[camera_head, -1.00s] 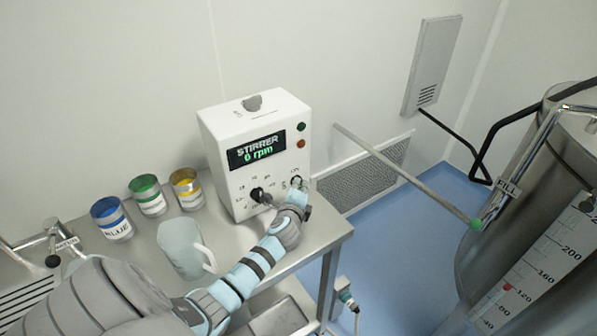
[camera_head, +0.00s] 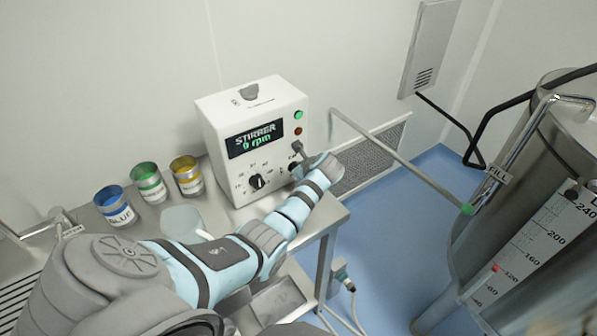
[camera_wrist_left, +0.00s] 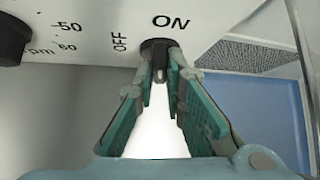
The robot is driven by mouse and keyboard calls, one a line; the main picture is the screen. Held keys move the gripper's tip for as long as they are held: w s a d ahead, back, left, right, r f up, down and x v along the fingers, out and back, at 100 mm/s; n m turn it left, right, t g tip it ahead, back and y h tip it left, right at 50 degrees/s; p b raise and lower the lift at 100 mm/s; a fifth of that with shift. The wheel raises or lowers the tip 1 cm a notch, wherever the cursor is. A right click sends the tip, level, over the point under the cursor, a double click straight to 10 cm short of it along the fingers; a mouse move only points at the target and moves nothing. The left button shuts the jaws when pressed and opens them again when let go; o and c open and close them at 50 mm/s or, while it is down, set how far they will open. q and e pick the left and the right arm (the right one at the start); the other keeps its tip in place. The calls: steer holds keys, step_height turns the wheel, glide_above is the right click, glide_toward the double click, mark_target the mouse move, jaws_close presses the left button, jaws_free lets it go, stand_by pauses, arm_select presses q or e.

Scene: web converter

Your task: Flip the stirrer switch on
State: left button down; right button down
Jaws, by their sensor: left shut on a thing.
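The stirrer switch (camera_wrist_left: 158,46) sits between the OFF and ON labels in the left wrist view. My left gripper (camera_wrist_left: 160,76) has its fingertips closed together on the switch lever, just below its dark collar. In the head view my left wrist (camera_head: 322,168) is at the box's lower right front and hides much of the switch. The green lamp (camera_head: 298,114) looks bright; the red lamp (camera_head: 298,131) is below it. My right gripper is out of view.
A black knob (camera_head: 258,182) is left of the switch. Blue (camera_head: 113,206), green (camera_head: 149,184) and yellow (camera_head: 186,175) cans stand left of the box. A clear jug (camera_head: 184,222) is partly behind my arm. A steel tank (camera_head: 545,215) stands right.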

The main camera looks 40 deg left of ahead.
arm_select(q)
steer(key=shift+w+m+g+y+b, duration=0.15)
steer(key=shift+m+g+y+b, duration=0.25)
steer(key=shift+g, duration=0.5)
steer(key=c, duration=1.7)
jaws_free()
steer(key=shift+o, duration=0.2)
steer(key=v, duration=1.2)
steer(key=shift+w+a, duration=0.1)
